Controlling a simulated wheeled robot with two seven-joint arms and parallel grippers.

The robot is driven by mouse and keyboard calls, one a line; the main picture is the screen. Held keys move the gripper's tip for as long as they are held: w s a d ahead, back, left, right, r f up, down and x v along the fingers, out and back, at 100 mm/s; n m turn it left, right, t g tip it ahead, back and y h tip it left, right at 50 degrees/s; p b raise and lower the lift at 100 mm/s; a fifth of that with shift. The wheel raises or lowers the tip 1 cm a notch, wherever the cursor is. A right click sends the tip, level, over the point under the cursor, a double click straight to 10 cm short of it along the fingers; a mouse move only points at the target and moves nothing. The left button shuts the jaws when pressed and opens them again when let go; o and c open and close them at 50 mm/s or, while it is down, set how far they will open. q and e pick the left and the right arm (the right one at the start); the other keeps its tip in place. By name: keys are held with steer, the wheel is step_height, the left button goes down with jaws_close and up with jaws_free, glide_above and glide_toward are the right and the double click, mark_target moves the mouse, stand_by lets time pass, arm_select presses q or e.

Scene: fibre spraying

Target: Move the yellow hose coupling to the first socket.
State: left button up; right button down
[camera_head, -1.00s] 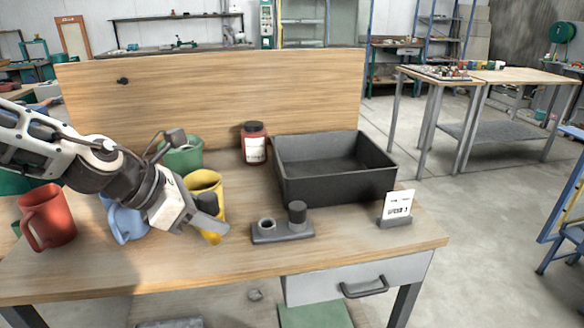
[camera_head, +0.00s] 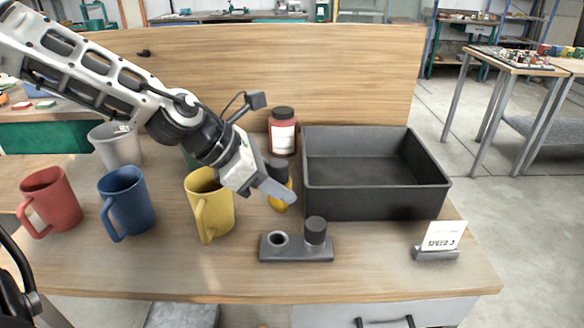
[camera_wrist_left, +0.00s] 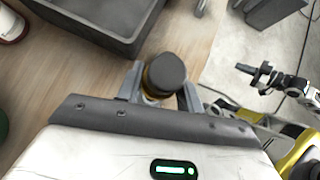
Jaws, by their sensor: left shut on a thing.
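My left gripper (camera_head: 277,187) is shut on the yellow hose coupling (camera_head: 284,198), which has a dark round cap. It holds the coupling roughly upright, right of the yellow mug and behind the socket block. In the left wrist view the cap (camera_wrist_left: 166,74) sits between the two fingers, with a little yellow below it. The grey socket block (camera_head: 297,254) has an open ring-shaped socket (camera_head: 278,240) at left and a dark capped cylinder (camera_head: 316,232) at right. A white and dark arm end, likely my right gripper (camera_wrist_left: 258,76), shows small in the wrist view; its jaws are unclear.
A black bin (camera_head: 375,203) stands right of the coupling, with a red jar (camera_head: 283,135) behind. Yellow (camera_head: 210,210), blue (camera_head: 127,203) and red (camera_head: 49,202) mugs stand left. A card holder (camera_head: 436,253) is at front right. The tabletop before the block is clear.

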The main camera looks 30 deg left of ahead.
mark_target(269, 200)
arm_select(q)
steer(key=shift+s+r, duration=0.15)
steer(key=shift+s, duration=0.2)
arm_select(e)
steer(key=shift+s, duration=0.3)
arm_select(q)
steer(key=shift+a, duration=0.1)
